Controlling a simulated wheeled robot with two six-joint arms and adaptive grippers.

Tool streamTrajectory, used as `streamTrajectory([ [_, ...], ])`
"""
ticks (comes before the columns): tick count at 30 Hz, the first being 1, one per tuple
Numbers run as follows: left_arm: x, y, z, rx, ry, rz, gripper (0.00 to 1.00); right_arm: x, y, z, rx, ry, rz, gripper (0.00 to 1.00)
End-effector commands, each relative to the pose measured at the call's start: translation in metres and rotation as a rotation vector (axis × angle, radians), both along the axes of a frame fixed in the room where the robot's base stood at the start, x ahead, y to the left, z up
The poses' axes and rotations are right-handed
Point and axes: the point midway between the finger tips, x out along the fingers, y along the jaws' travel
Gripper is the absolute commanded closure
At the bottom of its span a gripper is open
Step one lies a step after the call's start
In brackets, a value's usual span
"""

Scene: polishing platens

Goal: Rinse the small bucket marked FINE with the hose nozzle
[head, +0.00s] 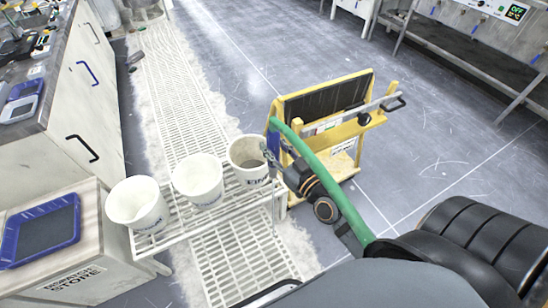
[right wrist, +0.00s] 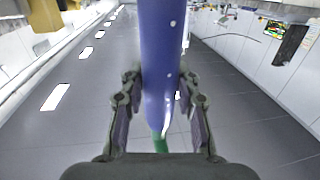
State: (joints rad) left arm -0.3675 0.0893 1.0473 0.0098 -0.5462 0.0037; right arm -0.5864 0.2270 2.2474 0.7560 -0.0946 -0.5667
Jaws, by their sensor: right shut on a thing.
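Three white buckets stand upright in a row on a white wire rack. The right-hand one (head: 249,160) has dark lettering that looks like FINE, partly hard to read, and a greyish inside. My right gripper (head: 270,152) is at its right rim, shut on the blue hose nozzle (head: 272,140). The nozzle (right wrist: 160,60) stands between both fingers in the right wrist view. The green hose (head: 318,180) runs from it in an arc back along my arm. I cannot tell whether the nozzle's mouth is over the bucket. My left gripper is not in view.
The middle bucket (head: 198,181) and left bucket (head: 138,204) share the rack (head: 215,208). A yellow stand (head: 345,162) with a black panel is close behind my right gripper. A cabinet (head: 85,110) lines the left. Open grey floor (head: 440,140) lies to the right.

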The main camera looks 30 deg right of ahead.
Motion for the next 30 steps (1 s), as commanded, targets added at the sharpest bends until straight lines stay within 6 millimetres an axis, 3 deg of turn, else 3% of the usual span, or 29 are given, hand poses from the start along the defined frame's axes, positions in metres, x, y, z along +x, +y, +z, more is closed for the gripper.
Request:
streamTrajectory([
  [4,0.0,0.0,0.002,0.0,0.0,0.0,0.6,0.004,0.0,0.003,0.0,-0.002,-0.001,1.0],
  [8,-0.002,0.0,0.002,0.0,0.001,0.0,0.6,0.025,0.0,0.004,0.004,-0.005,-0.003,1.0],
  [21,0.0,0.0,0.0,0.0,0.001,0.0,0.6,0.152,0.005,0.003,0.003,-0.005,-0.002,1.0],
  [25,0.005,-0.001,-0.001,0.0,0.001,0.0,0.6,0.182,0.006,0.002,0.003,-0.005,-0.002,1.0],
  [30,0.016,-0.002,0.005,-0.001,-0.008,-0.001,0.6,0.205,0.007,0.002,0.003,-0.003,-0.002,1.0],
])
